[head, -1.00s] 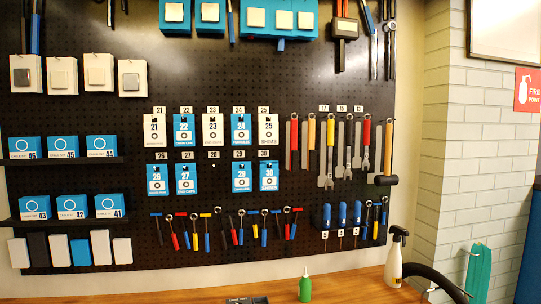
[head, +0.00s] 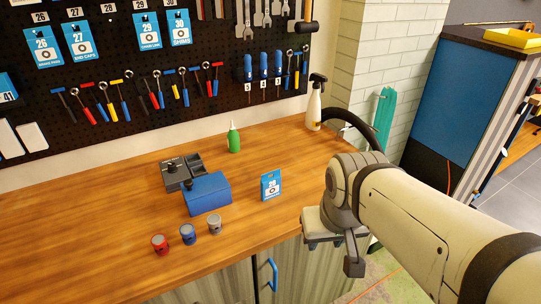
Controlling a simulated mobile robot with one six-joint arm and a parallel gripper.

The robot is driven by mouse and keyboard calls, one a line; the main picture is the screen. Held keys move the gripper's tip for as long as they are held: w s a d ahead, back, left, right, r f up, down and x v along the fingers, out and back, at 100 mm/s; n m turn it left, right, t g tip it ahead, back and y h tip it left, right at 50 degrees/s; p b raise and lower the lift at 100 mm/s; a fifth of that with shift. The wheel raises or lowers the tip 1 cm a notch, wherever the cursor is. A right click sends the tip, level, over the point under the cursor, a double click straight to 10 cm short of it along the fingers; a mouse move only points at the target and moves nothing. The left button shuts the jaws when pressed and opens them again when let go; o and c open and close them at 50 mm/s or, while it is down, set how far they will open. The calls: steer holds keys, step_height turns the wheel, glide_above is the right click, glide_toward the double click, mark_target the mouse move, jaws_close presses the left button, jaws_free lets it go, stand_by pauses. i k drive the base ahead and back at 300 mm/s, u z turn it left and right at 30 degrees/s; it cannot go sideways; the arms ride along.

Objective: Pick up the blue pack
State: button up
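A small blue pack (head: 271,186) with a white label, which seems to read 28, stands upright on the wooden workbench (head: 120,230). A blue box (head: 207,194) lies to its left, with a gap between them. My gripper (head: 338,248) hangs at the end of my arm, to the right of the pack and near the bench's front edge. It is apart from the pack. Its fingers are partly hidden by the wrist, so I cannot tell whether they are open.
A dark grey tray (head: 178,170) sits behind the blue box. Red, blue and grey small tins (head: 188,234) stand in front of it. A green bottle (head: 233,138) and a spray bottle (head: 315,105) stand toward the back. The pegboard (head: 100,70) holds packs and tools.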

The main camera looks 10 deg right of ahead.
mark_target(270, 187)
steer(key=z, duration=1.45)
steer(key=k, duration=1.55)
steer(key=u, duration=0.95)
steer(key=i, duration=1)
